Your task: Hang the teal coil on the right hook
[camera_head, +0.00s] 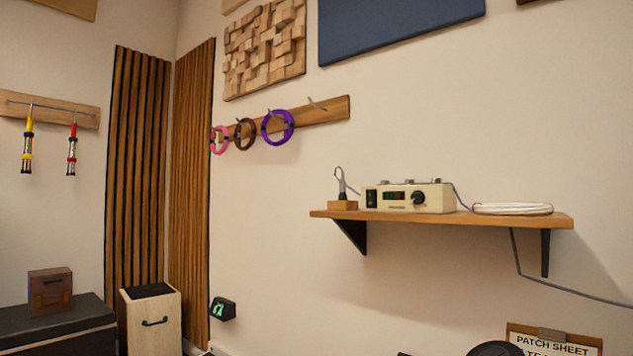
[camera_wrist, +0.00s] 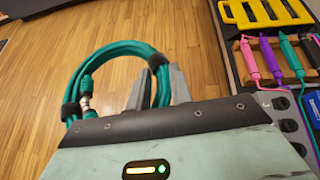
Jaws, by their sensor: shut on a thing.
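The teal coil (camera_wrist: 108,54) shows in the wrist view as a bundle of teal cable with black ties and a metal plug. My gripper (camera_wrist: 158,82) is shut on one side of it, and the loop extends left of the fingers. In the head view a wooden hook rail (camera_head: 338,109) is on the wall. Its right hook (camera_head: 317,104) is bare. Left of it hang a purple coil (camera_head: 278,127), a brown coil (camera_head: 244,134) and a pink coil (camera_head: 221,140). Neither my gripper nor the teal coil shows in the head view.
A wall shelf (camera_head: 450,218) right of and below the rail holds a cream device (camera_head: 408,197) and a white coiled cable (camera_head: 512,209). Wooden slat panels (camera_head: 190,190) stand left. The wrist view shows wood floor (camera_wrist: 40,70) and a tray of colored plugs (camera_wrist: 262,60) at right.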

